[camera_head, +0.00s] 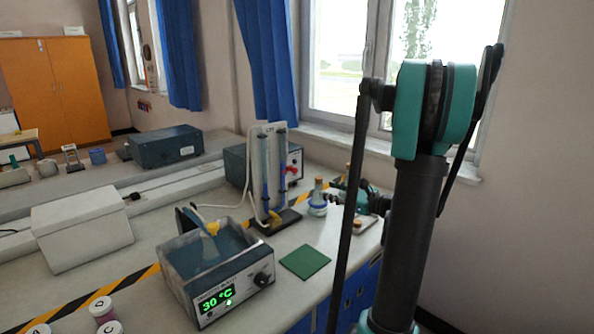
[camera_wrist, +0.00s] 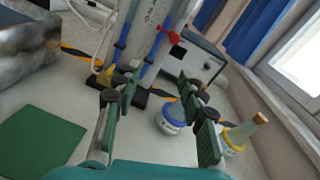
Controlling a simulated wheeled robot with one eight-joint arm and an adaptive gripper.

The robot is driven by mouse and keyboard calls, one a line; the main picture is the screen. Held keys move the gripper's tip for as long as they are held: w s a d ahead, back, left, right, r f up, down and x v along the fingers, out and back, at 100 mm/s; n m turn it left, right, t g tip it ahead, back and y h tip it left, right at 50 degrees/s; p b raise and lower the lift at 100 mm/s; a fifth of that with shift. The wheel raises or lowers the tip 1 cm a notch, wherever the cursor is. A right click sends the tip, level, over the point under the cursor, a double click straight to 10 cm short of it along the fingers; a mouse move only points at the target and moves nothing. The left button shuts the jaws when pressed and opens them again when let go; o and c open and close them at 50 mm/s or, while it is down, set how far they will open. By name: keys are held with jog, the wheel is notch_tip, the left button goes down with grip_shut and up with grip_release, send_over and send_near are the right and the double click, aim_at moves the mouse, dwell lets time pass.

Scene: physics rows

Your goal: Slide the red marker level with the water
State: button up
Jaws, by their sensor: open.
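The red marker (camera_head: 291,170) sits on the right tube of an upright two-tube glass stand (camera_head: 264,160). It also shows in the wrist view (camera_wrist: 173,37), at the upper middle. Blue water (camera_head: 282,182) fills the lower part of the tubes and shows in the wrist view as blue columns (camera_wrist: 152,62). In the head view, the blue in the right tube reaches about the marker's height; the exact difference is too small to tell. My gripper (camera_wrist: 157,92) is open and empty, its fingers apart on either side below the marker.
A water bath (camera_head: 215,265) reading 30 °C stands front left of the stand, a green mat (camera_head: 305,261) beside it. A stoppered flask (camera_head: 318,198) stands right of the stand, close to my gripper. A grey instrument box (camera_head: 294,160) is behind.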

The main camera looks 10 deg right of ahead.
aim_at(296, 171)
jog(key=shift+m+t, duration=0.5)
jog(key=shift+m, duration=0.2)
jog(key=x, duration=0.5)
jog(key=d+x, duration=0.1)
jog(key=x, duration=0.5)
jog(key=w+r+x, duration=0.1)
jog(key=x, duration=0.5)
jog(key=shift+w+d+r, duration=0.1)
jog(key=shift+w+d, duration=0.05)
grip_shut()
